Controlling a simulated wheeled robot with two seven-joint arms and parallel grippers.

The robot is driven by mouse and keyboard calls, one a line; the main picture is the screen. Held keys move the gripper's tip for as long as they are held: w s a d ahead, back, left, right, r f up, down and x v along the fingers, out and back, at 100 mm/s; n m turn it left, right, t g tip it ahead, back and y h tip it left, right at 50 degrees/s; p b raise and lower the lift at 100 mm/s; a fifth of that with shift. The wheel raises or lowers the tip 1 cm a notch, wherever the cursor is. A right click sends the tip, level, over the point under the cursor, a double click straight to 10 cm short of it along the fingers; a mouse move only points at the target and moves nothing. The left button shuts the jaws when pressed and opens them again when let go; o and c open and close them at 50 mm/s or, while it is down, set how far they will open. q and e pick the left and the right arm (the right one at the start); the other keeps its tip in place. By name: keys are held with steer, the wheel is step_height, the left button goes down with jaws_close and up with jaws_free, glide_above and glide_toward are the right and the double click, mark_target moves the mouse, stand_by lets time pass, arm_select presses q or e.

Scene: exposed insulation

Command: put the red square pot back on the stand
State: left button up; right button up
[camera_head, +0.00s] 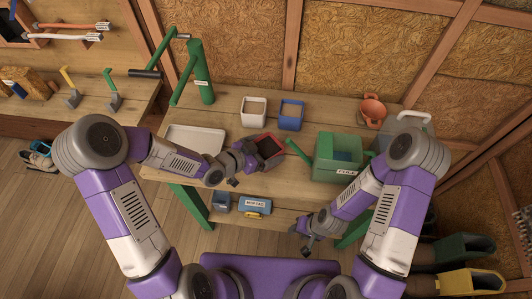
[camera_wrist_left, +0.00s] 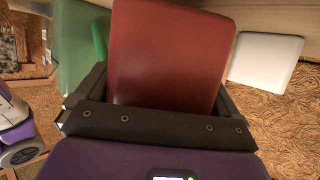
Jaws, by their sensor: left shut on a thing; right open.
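The red square pot (camera_head: 270,145) is over the middle of the wooden stand's top (camera_head: 215,116), in front of the blue square pot (camera_head: 291,115). It also fills the middle of the left wrist view (camera_wrist_left: 172,55). My left gripper (camera_head: 250,158) is shut on it from the front left, with a jaw at each side in the left wrist view (camera_wrist_left: 155,110). I cannot tell whether its base touches the wood. My right gripper (camera_head: 307,240) is open and empty, low in front of the stand's lower shelf.
A white square pot (camera_head: 254,110) stands beside the blue one. A green watering can (camera_head: 338,158) is close right of the red pot, its spout toward it. A white tray (camera_head: 194,139) lies left.

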arm_select(q)
step_height(320, 180, down, 2)
steer(key=shift+w+f, duration=0.1)
steer(key=shift+f+b, duration=0.1)
steer(key=shift+b, duration=0.3)
steer(key=o, duration=1)
